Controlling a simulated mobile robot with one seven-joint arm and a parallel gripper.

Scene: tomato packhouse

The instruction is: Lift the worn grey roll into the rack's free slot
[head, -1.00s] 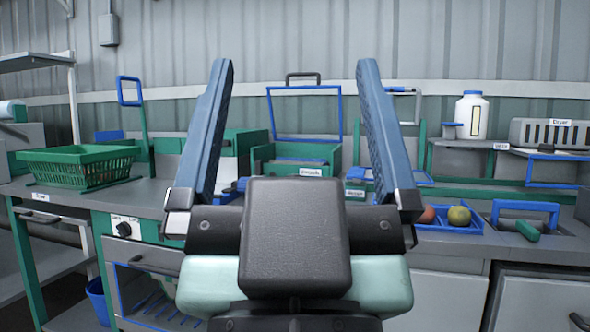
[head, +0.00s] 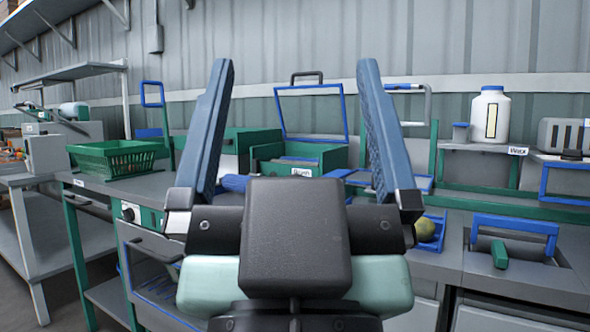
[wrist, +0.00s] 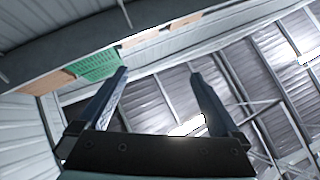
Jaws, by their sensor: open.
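My gripper (head: 295,70) is open and empty, raised in front of the head camera with its two blue fingers pointing up. No rack with a free slot can be made out for certain. My gripper hides the middle of the bench.
A green basket (head: 112,158) stands on the bench at left. Green bins (head: 318,155) stand behind my gripper. A white bottle (head: 490,115) stands on a shelf at right. A blue-handled frame (head: 515,227) sits at the bench's right. Floor shows at lower left.

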